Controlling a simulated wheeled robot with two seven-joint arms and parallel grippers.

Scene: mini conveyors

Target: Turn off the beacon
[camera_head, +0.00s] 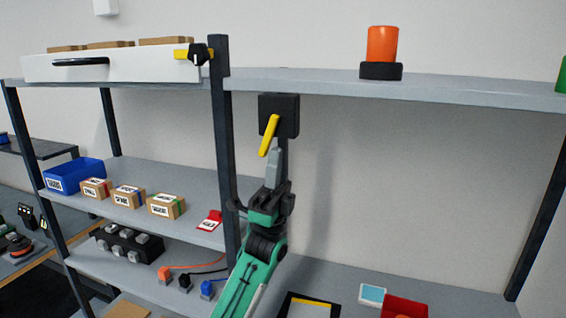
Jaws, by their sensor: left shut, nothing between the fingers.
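An orange beacon (382,45) with a black base stands on the top shelf, right of the dark post. Below that shelf, a black switch box (289,104) carries a yellow lever (269,135), which hangs down, tilted to the lower left. My left gripper (274,160) is shut and empty, pointing up just below the box, beside the lever's lower end. I cannot tell whether it touches the lever. My right gripper is not in view.
A dark post (222,130) stands close left of my left arm. A white drawer unit (130,64) with a yellow and black latch is on the upper left shelf. Small cartons (128,197) and a blue bin (75,176) sit below. The wall right of the box is clear.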

